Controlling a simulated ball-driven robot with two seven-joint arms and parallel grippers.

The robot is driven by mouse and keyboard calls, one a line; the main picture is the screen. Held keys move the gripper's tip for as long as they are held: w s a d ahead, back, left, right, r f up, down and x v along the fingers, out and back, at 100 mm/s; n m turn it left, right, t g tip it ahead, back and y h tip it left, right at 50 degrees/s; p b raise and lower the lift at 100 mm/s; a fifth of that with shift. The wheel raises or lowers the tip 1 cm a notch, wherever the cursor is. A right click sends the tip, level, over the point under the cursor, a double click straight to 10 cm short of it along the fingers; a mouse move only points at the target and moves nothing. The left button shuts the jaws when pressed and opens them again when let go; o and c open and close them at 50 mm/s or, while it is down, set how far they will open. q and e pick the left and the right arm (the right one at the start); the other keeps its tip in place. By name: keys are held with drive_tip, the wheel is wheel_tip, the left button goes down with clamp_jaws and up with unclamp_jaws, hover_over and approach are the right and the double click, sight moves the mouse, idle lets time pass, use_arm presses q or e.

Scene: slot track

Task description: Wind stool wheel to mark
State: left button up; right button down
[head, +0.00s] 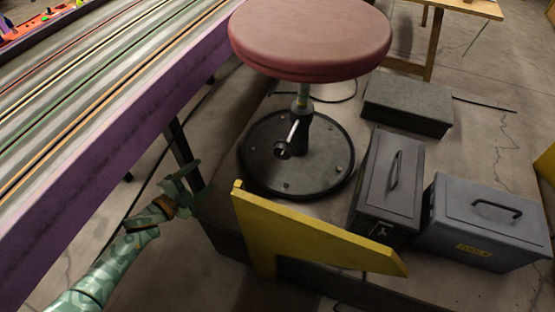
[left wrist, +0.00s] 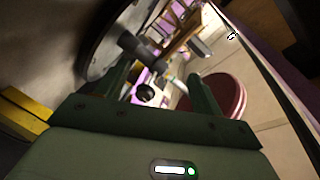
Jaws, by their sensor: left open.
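The stool has a round red seat (head: 310,38), a short metal column (head: 303,98) with a small coloured band, and a round black base (head: 265,175). A crank with a black knob (head: 283,150) sticks out from the column's hub towards me. My left gripper (head: 188,183) is open and empty, left of the base and apart from the crank. In the left wrist view, the knob (left wrist: 145,92) shows between the open fingers (left wrist: 160,88), some way beyond them. The seat (left wrist: 230,92) shows at right there, partly behind a finger. My right gripper is not in view.
A yellow angled bracket (head: 300,235) stands in front of the stool, close to my left gripper. Grey metal boxes (head: 480,222) stand to the right of the base. A purple-edged slot track (head: 130,130) runs along the left.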

use_arm(q)
drive_tip(key=w+d+m+g+h+b, duration=0.1)
drive_tip(key=w+d+m+h+b, duration=0.15)
drive_tip(key=m+h, duration=0.2)
drive_tip(key=m+g+h+b, duration=0.3)
drive_tip(key=m+g, duration=0.2)
drive_tip(key=m, duration=0.3)
approach(277, 154)
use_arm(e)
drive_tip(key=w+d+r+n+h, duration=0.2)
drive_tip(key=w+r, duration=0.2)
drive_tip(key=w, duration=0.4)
use_arm(q)
drive_tip(key=b+x, duration=0.3)
drive_tip(key=x, duration=0.7)
drive_tip(key=shift+b, duration=0.35)
drive_tip(key=shift+w+d+r, duration=0.15)
drive_tip(key=shift+w+d, duration=0.15)
drive_tip(key=shift+d, duration=0.35)
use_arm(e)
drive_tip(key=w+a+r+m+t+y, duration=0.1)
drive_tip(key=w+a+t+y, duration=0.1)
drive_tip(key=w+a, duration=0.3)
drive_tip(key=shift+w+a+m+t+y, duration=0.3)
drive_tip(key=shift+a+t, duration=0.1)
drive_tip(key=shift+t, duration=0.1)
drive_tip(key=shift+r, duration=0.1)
use_arm(q)
drive_tip(key=c, duration=1)
